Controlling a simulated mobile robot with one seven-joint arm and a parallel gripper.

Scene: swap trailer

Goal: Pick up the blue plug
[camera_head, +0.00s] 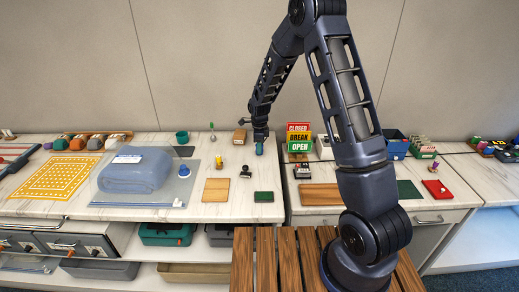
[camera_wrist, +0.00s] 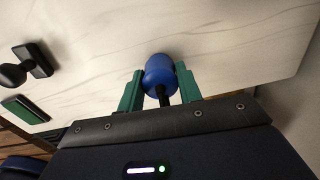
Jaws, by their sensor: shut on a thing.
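The blue plug (camera_wrist: 159,73) is a rounded blue body with a dark stem, seen in the wrist view between the two green fingers. My gripper (camera_wrist: 160,90) is shut on it, one finger on each side. In the head view my gripper (camera_head: 259,146) points down over the right part of the left counter, and a bit of blue shows at its tip. Whether the plug touches the counter or is slightly above it, I cannot tell.
A black-handled stamp (camera_head: 245,171), a green pad (camera_head: 263,196) and a tan board (camera_head: 216,189) lie in front. A wooden block (camera_head: 239,136) is behind left. A sign stack (camera_head: 299,138) and dark stamps (camera_head: 302,172) stand to the right. A wrapped blue bundle (camera_head: 135,170) lies left.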

